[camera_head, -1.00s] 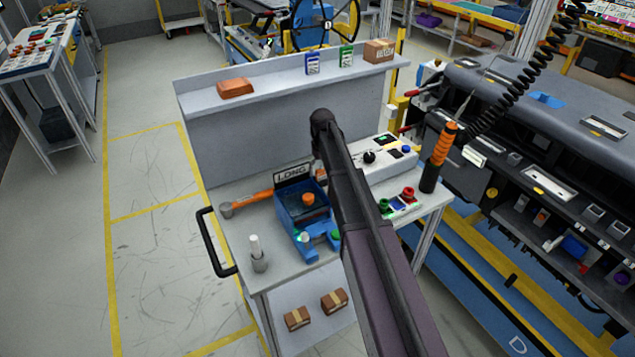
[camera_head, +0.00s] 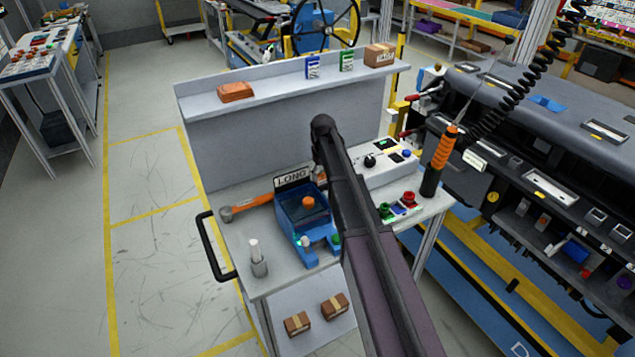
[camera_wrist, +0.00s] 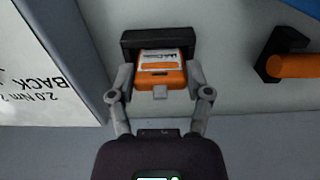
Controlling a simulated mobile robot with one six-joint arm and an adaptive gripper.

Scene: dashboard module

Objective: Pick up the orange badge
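The orange badge (camera_wrist: 162,72) shows in the wrist view, a small orange block with a white label and a grey tab at its near edge. Its far end sits at a black holder (camera_wrist: 150,40) on the grey surface. My gripper (camera_wrist: 162,80) has one finger on each side of the badge, very close to its edges. I cannot tell whether both fingers press on it. In the head view my arm hides the gripper and most of the area around the badge.
An orange-handled tool (camera_head: 252,204) lies by the LONG sign (camera_head: 292,179) and a blue fixture (camera_head: 293,219) on the cart. A control box (camera_head: 375,163) stands right of my arm. In the wrist view, a white BACK panel (camera_wrist: 45,75) is left and an orange handle (camera_wrist: 292,67) right.

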